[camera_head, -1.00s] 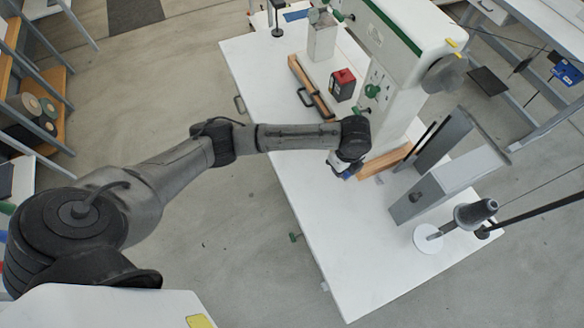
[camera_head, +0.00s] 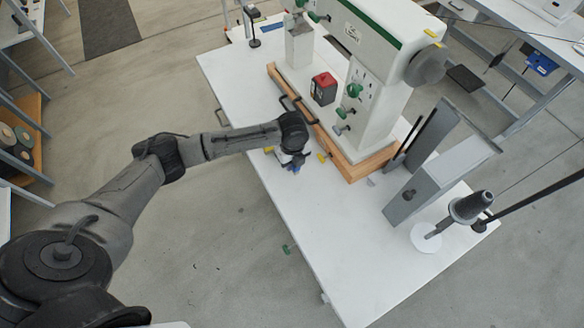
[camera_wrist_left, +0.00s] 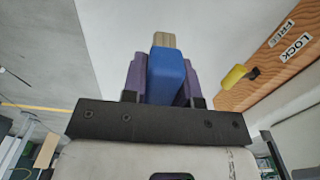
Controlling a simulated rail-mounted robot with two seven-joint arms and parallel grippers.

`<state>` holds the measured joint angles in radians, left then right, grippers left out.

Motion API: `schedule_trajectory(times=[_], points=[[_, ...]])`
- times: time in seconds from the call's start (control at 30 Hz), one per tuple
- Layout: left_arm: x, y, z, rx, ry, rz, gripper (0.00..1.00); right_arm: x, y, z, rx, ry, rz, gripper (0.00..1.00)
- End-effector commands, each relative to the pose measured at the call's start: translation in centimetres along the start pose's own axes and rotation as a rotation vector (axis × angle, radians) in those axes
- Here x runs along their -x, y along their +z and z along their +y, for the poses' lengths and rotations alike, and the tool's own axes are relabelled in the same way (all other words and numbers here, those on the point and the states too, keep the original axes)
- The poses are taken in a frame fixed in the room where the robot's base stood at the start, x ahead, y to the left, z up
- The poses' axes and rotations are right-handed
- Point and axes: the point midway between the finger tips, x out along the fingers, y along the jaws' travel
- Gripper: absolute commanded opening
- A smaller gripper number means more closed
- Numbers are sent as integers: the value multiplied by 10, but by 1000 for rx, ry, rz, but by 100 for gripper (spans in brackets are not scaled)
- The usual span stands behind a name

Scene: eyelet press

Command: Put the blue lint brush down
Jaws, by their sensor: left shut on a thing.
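My left gripper (camera_head: 294,164) is over the front part of the white table (camera_head: 330,230), in front of the press's wooden base. It is shut on the blue lint brush (camera_head: 295,168), which shows as a small blue patch under the wrist. In the left wrist view, the blue body of the brush (camera_wrist_left: 169,76) sits between two purple finger pads (camera_wrist_left: 137,76), with a pale wooden end beyond it. Whether the brush touches the table cannot be told. My right gripper is not in view.
The press (camera_head: 375,90) stands on a wooden base (camera_head: 362,168) with a yellow knob (camera_head: 323,157) close to my gripper. A red-and-black box (camera_head: 323,88) is behind. A grey stand (camera_head: 425,183) and a thread cone (camera_head: 470,207) are at right. The front table surface is clear.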

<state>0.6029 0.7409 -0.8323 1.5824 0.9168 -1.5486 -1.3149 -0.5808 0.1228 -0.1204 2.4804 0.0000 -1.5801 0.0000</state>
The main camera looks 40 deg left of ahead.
Motion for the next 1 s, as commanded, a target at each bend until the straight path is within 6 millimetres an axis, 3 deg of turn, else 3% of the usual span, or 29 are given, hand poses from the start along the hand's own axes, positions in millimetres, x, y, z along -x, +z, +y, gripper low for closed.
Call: schedule_trajectory(times=[0.17, 0.47, 0.9, 0.93, 1.0], points=[[-6, 1, 1, 0, 1, 1, 8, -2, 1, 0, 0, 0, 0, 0], [-40, 2, 1, 1, 0, 0, 8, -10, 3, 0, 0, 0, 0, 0], [-45, 1, 1, 0, 0, 0, 8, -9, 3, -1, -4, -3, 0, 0], [-44, 1, 1, 0, 0, -1, 30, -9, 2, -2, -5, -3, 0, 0], [-44, 1, 1, 0, 0, -1, 37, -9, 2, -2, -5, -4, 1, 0]])
